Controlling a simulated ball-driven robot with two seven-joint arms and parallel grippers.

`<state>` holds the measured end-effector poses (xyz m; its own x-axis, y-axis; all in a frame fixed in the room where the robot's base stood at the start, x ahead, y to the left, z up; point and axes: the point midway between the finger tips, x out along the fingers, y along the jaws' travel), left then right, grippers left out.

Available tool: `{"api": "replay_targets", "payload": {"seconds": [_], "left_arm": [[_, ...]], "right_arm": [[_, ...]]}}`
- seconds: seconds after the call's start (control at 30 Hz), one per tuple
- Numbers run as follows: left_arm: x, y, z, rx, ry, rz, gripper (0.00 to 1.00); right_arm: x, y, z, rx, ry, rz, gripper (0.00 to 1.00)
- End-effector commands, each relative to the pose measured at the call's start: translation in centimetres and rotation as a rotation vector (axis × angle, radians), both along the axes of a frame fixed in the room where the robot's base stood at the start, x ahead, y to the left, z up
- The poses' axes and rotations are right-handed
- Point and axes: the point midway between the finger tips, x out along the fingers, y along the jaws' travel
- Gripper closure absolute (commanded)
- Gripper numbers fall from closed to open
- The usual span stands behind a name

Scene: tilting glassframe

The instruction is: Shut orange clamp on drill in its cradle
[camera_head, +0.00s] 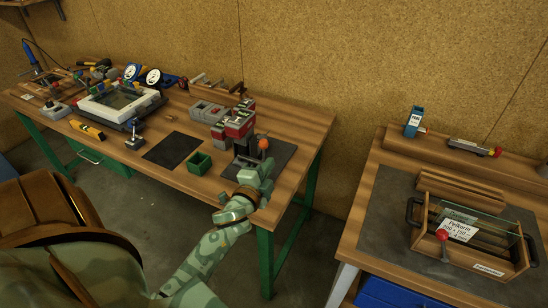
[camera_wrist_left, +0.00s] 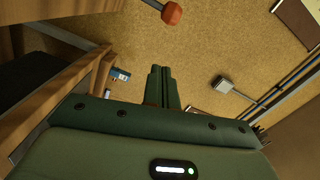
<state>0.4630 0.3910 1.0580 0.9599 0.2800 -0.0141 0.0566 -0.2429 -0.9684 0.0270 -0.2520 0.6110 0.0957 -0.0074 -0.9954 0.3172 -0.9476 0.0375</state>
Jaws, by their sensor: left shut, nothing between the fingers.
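The orange clamp knob (camera_head: 263,143) stands on a dark mat at the right end of the workbench. In the left wrist view the orange knob (camera_wrist_left: 171,13) shows on a thin metal lever that runs out of the top edge. A dark upright shape (camera_head: 243,148) stands just left of the knob; I cannot tell drill from cradle there. My left gripper (camera_head: 264,165) is close in front of the knob and partly hides the mat. Its fingers (camera_wrist_left: 161,82) are together and empty, apart from the knob. My right gripper is not in view.
Red and grey boxes (camera_head: 236,122) stand behind the mat. A small green bin (camera_head: 199,163) and a bare dark mat (camera_head: 172,150) lie left. A second bench with a handled glass-fronted box (camera_head: 474,240) stands right, across a gap.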

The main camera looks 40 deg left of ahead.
Motion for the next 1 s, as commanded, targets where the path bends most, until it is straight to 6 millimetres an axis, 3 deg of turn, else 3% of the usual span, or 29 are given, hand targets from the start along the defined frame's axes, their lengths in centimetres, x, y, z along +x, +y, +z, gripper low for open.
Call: {"api": "replay_targets", "payload": {"seconds": [0.1,0.3,1.0], "left_arm": [[-2.0,-0.6,-0.1,-0.003,0.002,0.0,1.0],[-3.9,-1.1,0.0,0.0,0.001,0.001,1.0],[-4.2,-1.2,0.0,-0.022,-0.005,0.002,1.0]], "right_arm": [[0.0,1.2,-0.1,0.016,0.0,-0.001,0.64],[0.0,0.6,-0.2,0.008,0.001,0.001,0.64],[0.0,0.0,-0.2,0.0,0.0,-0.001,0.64]]}}
